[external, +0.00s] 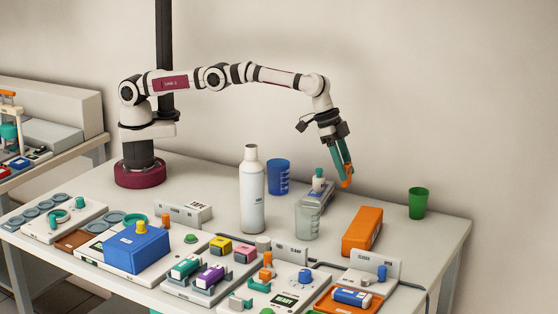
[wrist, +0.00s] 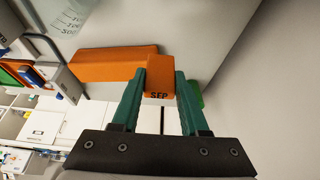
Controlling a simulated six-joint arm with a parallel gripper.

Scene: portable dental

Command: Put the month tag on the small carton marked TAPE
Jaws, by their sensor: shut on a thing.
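My gripper (external: 345,177) is raised above the back right of the table, fingers pointing down. Its green fingers are shut on the orange month tag (external: 347,183). In the wrist view, the tag (wrist: 160,70) sits between the fingertips (wrist: 161,86) and reads SEP. A small white carton (external: 182,213) stands left of the white bottle, behind the blue box; its dark lettering appears to read TAPE. The gripper and tag are well to the right of this carton and apart from it. The carton cannot be made out in the wrist view.
A tall white bottle (external: 252,195), a blue cup (external: 278,178) and a clear beaker (external: 307,222) stand between my gripper and the carton. An orange block (external: 362,232) lies below right of my gripper, near a green cup (external: 417,203). Trays and devices crowd the front; bare table shows behind the carton.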

